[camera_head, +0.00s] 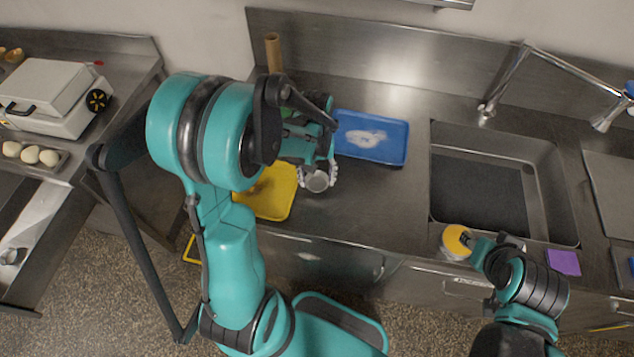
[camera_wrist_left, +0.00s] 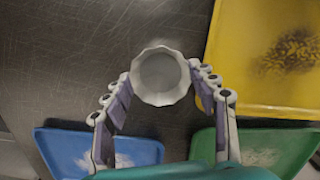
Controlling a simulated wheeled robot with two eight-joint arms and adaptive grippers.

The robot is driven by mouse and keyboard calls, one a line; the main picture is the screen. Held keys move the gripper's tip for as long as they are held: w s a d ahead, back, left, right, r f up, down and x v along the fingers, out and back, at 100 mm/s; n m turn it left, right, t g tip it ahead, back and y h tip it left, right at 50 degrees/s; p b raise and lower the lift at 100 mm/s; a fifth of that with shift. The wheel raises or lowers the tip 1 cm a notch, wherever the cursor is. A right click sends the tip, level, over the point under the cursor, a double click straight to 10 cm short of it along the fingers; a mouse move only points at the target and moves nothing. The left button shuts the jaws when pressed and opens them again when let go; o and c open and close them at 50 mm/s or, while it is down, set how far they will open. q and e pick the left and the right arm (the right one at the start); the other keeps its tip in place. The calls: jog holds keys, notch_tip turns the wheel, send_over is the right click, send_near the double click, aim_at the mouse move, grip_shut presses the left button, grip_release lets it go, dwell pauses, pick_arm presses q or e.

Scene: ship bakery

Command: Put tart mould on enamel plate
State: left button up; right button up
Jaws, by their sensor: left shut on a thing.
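The tart mould (camera_head: 317,181) is a small pale fluted cup. It also shows in the left wrist view (camera_wrist_left: 161,78), with its round opening facing the camera. My left gripper (camera_wrist_left: 161,82) is shut on it, with one finger on either side. The left gripper (camera_head: 319,178) shows in the head view over the steel counter, just right of the yellow tray. I cannot make out a plate that is clearly enamel. My right gripper (camera_head: 474,243) is beside a round yellow-topped thing (camera_head: 456,240) at the counter's front edge; its jaws are too unclear to read.
The yellow tray (camera_head: 277,205) has a dark patch. A blue tray (camera_head: 392,155) with a white patch lies behind the mould. A green tray (camera_wrist_left: 268,152) is partly hidden by my arm. A sink (camera_head: 544,220) with a tap (camera_head: 505,80) and a purple item (camera_head: 563,262) are at right.

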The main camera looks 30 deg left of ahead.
aim_at(317, 182)
pick_arm(q)
notch_tip(317, 182, down, 3)
jog(key=shift+r, duration=0.15)
jog(key=shift+b, duration=0.4)
jog(key=o, duration=0.6)
